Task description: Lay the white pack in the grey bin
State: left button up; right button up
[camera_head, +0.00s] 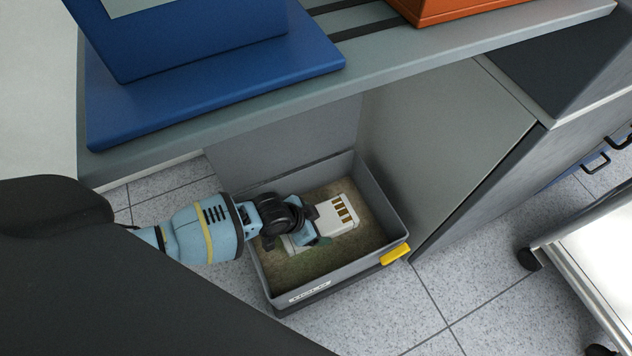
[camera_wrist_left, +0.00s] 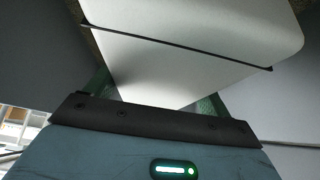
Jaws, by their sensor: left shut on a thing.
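The white pack (camera_head: 339,215) has a row of gold contacts on its right end. It is inside the outline of the grey bin (camera_head: 376,191) in the head view, over the brownish bin floor; I cannot tell whether it touches the floor. My left gripper (camera_head: 306,230) reaches into the bin from the left and is shut on the pack, covering part of its left end. In the left wrist view the pack (camera_wrist_left: 170,65) fills the space between the green-sided fingers (camera_wrist_left: 155,100). My right gripper is not in view.
The bin has a yellow tab (camera_head: 396,254) on its front right. A grey bench top (camera_head: 400,63) with a blue machine (camera_head: 190,40) and an orange case (camera_head: 450,8) overhangs behind it. A grey panel (camera_head: 440,140) stands right of the bin. A white cart (camera_head: 600,250) is far right.

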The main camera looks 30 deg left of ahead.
pick_arm(q)
jog(key=shift+f, duration=0.4)
jog(key=shift+f+b, duration=0.1)
jog(key=shift+b, duration=0.25)
jog(key=shift+f, duration=0.2)
jog(key=shift+f, duration=0.1)
jog(key=shift+f+b, duration=0.25)
jog(key=shift+b, duration=0.2)
jog(key=shift+w+f, duration=0.1)
jog(key=shift+f, duration=0.2)
jog(key=shift+f+b, duration=0.6)
jog(key=shift+b, duration=0.05)
